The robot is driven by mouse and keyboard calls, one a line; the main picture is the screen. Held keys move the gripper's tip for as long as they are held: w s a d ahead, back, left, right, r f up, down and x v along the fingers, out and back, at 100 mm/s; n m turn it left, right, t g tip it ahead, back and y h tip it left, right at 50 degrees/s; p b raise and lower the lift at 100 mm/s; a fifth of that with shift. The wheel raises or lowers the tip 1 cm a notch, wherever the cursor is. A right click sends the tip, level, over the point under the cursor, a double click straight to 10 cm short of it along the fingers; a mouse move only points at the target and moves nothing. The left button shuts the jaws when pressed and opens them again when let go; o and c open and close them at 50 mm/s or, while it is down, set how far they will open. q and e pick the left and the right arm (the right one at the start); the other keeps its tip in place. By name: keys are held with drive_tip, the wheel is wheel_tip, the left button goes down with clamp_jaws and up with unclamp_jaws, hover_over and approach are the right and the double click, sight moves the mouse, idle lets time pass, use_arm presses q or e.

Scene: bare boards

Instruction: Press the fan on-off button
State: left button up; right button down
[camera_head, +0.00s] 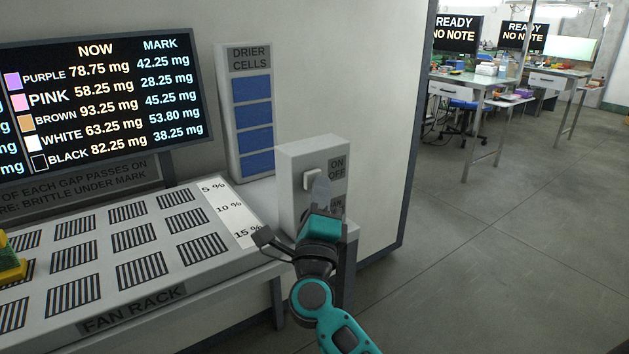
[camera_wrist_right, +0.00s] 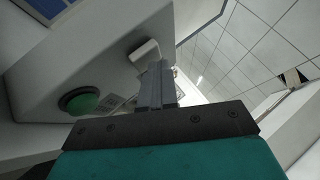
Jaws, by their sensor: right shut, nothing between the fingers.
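A pale grey control box (camera_head: 300,158) stands at the right end of the fan rack. Its front has a white square button (camera_head: 311,179) beside a label reading ON OFF (camera_head: 337,169). My right gripper (camera_head: 321,188) is shut and empty, its fingertips in front of the box just right of and below the white button. In the right wrist view the shut fingertips (camera_wrist_right: 155,72) are close to the white button (camera_wrist_right: 143,50); I cannot tell if they touch. That view also shows a round green button (camera_wrist_right: 78,100), hidden behind my gripper in the head view. My left gripper is not in view.
The fan rack (camera_head: 131,312) with slotted panels fills the lower left, with a yellow object (camera_head: 10,265) at its left edge. A screen (camera_head: 100,95) and a drier cells panel (camera_head: 250,115) stand behind. Open floor (camera_head: 500,260) lies right, with workbenches beyond.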

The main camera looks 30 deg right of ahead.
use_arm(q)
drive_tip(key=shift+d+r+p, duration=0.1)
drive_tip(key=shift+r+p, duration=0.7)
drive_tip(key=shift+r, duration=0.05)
use_arm(e)
drive_tip(key=s, duration=0.6)
drive_tip(key=shift+d, duration=0.25)
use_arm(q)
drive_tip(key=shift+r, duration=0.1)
use_arm(e)
drive_tip(key=s+a+f+n+t+y+p, duration=0.1)
drive_tip(key=a+f+n+y+p, duration=0.15)
drive_tip(key=a+n+y, duration=0.55)
drive_tip(key=s+a+f+n+t+y+p, duration=0.15)
drive_tip(key=n+y+p, duration=0.35)
drive_tip(key=n, duration=0.7)
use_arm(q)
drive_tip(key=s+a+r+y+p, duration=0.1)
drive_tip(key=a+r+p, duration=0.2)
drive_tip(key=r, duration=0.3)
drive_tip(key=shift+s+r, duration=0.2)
use_arm(e)
drive_tip(key=s+a+f+n+g+y, duration=0.2)
drive_tip(key=s+f+n+g, duration=0.8)
drive_tip(key=f, duration=0.6)
drive_tip(key=shift+s+a+n, duration=0.2)
drive_tip(key=shift+s+n, duration=0.5)
drive_tip(key=shift+s, duration=0.35)
